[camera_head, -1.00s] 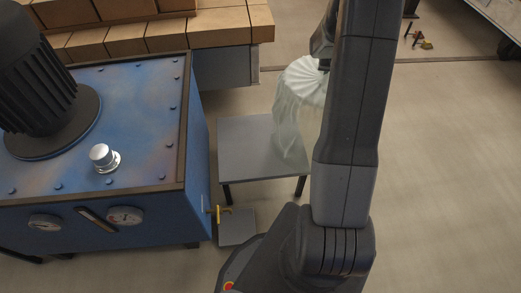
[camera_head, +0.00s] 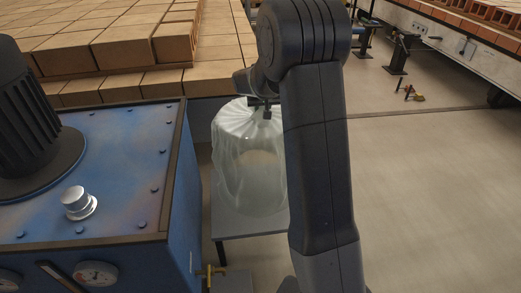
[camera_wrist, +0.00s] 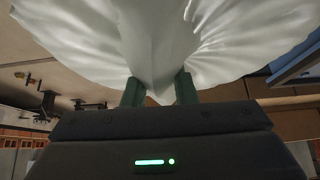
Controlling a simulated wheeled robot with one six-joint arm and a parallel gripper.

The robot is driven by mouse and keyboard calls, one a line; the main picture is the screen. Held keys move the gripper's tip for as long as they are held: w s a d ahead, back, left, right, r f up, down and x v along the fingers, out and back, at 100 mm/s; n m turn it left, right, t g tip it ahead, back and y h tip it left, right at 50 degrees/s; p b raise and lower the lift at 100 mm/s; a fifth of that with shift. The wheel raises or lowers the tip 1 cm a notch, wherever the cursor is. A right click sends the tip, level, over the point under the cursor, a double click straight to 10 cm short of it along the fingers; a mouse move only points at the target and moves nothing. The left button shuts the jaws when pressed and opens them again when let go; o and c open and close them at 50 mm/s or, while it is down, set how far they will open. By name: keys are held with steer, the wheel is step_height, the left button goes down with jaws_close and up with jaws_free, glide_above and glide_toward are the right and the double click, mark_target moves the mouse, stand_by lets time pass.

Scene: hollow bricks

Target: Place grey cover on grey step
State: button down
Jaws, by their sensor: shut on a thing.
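The grey cover (camera_head: 250,165) is a pale, see-through sheet hanging in a bell shape. My gripper (camera_head: 263,107) is shut on its top. In the wrist view my gripper (camera_wrist: 158,92) has its two fingers pinching the gathered cloth, and the cover (camera_wrist: 150,35) spreads above them. The grey step (camera_head: 232,226) has a flat top on dark legs. The cover hangs in front of or over this top; I cannot tell whether its lower edge touches it. My arm hides the right side of the step and part of the cover.
A blue machine (camera_head: 120,180) with a silver knob (camera_head: 78,202) and a yellow valve handle (camera_head: 210,271) stands close on the left. Stacked tan bricks (camera_head: 140,50) lie behind. The floor (camera_head: 430,200) at right is clear.

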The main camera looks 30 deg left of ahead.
mark_target(265, 127)
step_height(265, 127, down, 7)
steer(key=shift+f+b, duration=0.1)
steer(key=shift+b, duration=0.55)
steer(key=c, duration=1.2)
jaws_free()
steer(key=shift+o, duration=0.2)
steer(key=p+v, duration=0.1)
steer(key=v, duration=1.1)
steer(key=shift+p, duration=0.4)
